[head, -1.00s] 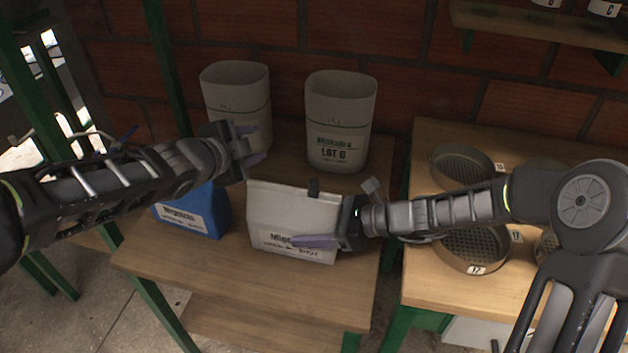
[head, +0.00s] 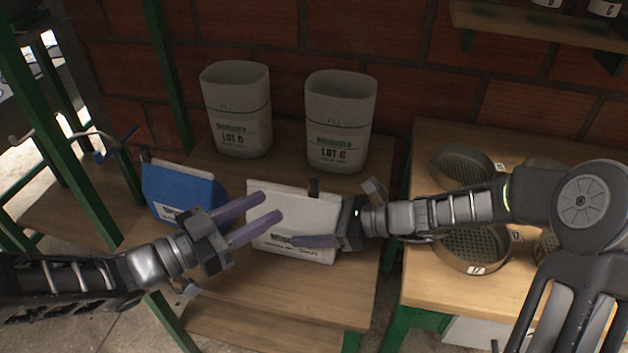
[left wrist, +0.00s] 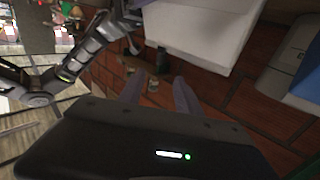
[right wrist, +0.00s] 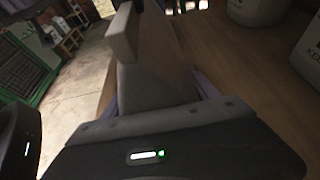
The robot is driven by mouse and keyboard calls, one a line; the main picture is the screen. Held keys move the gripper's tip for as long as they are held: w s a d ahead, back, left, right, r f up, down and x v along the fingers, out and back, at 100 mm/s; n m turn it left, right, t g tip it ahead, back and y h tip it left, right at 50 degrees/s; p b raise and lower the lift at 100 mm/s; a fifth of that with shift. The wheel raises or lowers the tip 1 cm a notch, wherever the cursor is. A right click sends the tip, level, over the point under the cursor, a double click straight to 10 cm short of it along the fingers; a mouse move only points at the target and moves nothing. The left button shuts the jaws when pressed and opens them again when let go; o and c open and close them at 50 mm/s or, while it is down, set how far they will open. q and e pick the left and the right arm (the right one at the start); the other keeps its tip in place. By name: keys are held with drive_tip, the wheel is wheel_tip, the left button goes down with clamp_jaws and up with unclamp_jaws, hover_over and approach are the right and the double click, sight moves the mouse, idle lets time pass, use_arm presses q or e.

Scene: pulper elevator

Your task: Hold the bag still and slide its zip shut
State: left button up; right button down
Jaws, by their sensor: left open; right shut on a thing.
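The white bag (head: 287,203) stands upright on the left wooden table, a dark zip slider (head: 313,187) on its top edge, right of middle. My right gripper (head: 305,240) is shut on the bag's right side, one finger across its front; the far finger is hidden. In the right wrist view the bag (right wrist: 155,75) is between the fingers. My left gripper (head: 268,206) is open and empty, fingers pointing at the bag's front left; I cannot tell if they touch. In the left wrist view the bag (left wrist: 205,35) and a dark piece, likely the slider (left wrist: 163,60), lie beyond the fingertips.
A blue bag (head: 180,190) stands left of the white bag, behind my left gripper. Two tall grey containers (head: 237,105) (head: 341,115) stand at the back by the brick wall. Round sieves (head: 470,250) are on the right table. The left table's front is clear.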

sight(314, 181)
use_arm(q)
drive_tip(key=x, duration=1.2)
drive_tip(key=shift+d, duration=0.1)
clamp_jaws()
idle(1.2)
